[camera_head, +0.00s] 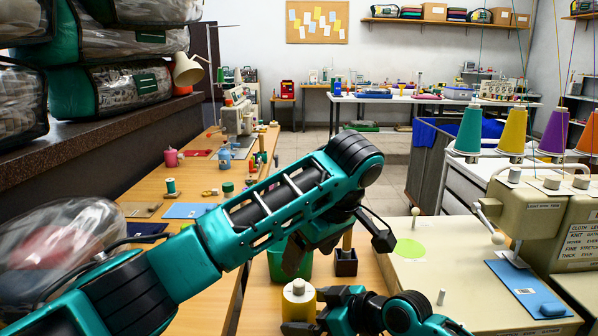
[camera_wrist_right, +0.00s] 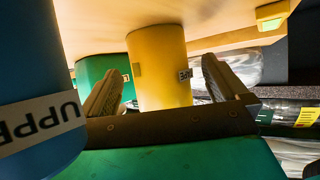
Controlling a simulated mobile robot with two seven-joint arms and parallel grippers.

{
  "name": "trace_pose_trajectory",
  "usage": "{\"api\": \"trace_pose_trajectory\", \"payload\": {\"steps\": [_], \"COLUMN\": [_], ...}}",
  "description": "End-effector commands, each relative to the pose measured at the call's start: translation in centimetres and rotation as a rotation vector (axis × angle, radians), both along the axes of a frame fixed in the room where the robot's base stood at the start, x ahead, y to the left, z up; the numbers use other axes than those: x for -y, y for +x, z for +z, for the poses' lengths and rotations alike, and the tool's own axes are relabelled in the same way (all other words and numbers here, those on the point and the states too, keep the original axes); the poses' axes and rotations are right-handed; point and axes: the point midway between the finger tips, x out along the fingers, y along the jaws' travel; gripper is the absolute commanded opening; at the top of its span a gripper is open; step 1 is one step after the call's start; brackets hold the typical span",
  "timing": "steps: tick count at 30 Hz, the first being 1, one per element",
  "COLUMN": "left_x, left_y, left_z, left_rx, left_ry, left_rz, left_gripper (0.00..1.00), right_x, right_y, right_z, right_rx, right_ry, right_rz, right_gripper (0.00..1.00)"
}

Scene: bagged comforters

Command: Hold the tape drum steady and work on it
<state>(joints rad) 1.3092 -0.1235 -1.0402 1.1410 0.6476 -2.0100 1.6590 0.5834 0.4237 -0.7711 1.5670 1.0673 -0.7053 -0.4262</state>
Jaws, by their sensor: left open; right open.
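The yellow tape drum (camera_head: 298,304) with a pale knob on top stands on the wooden table at the bottom of the head view. In the right wrist view, which appears upside down, the drum (camera_wrist_right: 158,62) shows between the fingers of my open right gripper (camera_wrist_right: 167,80). I cannot tell whether the fingers touch it. In the head view my right gripper (camera_head: 318,312) is low, at the drum's right side. My left gripper (camera_head: 340,244) is open above and behind the drum, with its fingers spread and nothing visible between them.
A green container (camera_head: 288,266) and a small dark box (camera_head: 346,264) stand behind the drum. A blue cylinder (camera_wrist_right: 30,110) with a printed label is close in the right wrist view. The sewing machine (camera_head: 540,210) stands at right. A bagged comforter (camera_head: 60,250) is at left.

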Motion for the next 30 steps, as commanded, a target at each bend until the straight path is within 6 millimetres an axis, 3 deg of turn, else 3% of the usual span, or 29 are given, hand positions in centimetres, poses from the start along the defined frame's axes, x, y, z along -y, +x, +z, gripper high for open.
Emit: {"api": "trace_pose_trajectory", "payload": {"steps": [18, 30], "left_x": [0.0, 0.0], "left_y": [0.0, 0.0], "left_z": [2.3, 2.4], "left_rx": [0.000, 0.000], "left_ry": [0.000, 0.000], "left_rz": [0.000, 0.000], "left_gripper": [0.77, 0.77], "right_x": [2.1, 2.3], "right_y": [-1.4, -1.6], "right_z": [2.0, 2.1], "right_rx": [0.000, 0.000], "right_ry": [0.000, 0.000], "right_rz": [-0.001, 0.000], "right_gripper": [1.00, 1.00]}}
